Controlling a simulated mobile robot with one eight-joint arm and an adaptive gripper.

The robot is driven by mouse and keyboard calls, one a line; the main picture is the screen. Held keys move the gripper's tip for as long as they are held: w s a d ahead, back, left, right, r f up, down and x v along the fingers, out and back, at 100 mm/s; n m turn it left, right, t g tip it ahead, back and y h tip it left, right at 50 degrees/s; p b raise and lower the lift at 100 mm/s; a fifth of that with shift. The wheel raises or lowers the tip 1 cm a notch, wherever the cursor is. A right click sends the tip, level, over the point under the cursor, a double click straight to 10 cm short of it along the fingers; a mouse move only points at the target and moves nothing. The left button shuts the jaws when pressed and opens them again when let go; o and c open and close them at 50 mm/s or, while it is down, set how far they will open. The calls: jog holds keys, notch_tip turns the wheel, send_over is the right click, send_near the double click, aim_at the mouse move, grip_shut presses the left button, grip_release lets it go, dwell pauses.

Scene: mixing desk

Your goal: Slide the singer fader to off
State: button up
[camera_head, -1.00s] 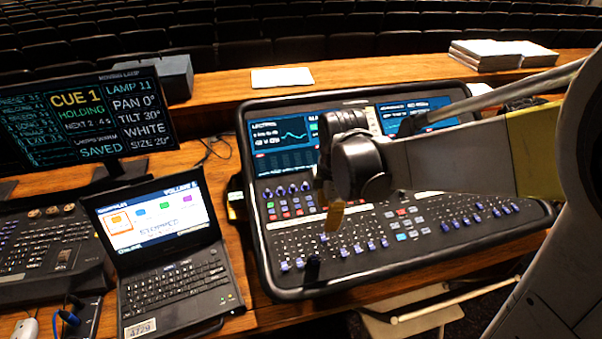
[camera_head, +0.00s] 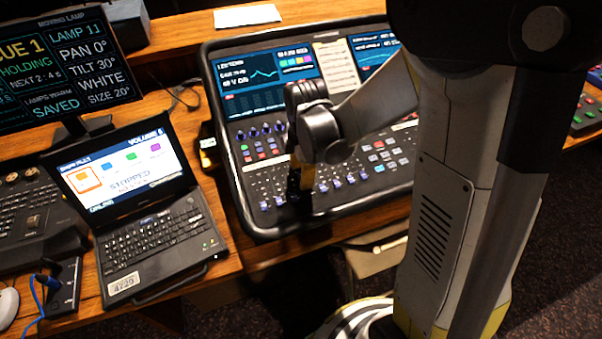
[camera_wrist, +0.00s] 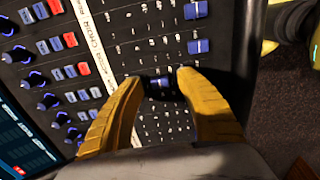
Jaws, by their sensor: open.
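The mixing desk (camera_head: 265,232) fills the middle of the head view, with a row of blue fader caps (camera_head: 336,182) near its front edge. My gripper (camera_head: 300,188) is over the front left part of this desk, pointing down. In the wrist view, my gripper (camera_wrist: 158,80) has its two yellow fingers apart. A blue and dark fader cap (camera_wrist: 157,83) lies between the fingertips; I cannot tell whether they touch it. Other blue fader caps (camera_wrist: 197,46) are farther along the row. A white label strip (camera_wrist: 100,42) reads "CHOIR" in part. I cannot read which fader is the singer's.
A laptop (camera_head: 150,215) and a lamp screen (camera_head: 60,70) stand left of the desk. Another control panel (camera_head: 30,215) is at the far left. White paper (camera_head: 247,16) lies on the back ledge. My own arm hides much of the desk's right side.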

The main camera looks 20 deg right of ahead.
aim_at(309, 196)
grip_shut()
jog(key=shift+s, duration=0.1)
jog(key=s, duration=0.5)
jog(key=shift+s+f, duration=0.35)
grip_release()
jog(key=shift+s, duration=0.1)
jog(key=shift+r, duration=0.1)
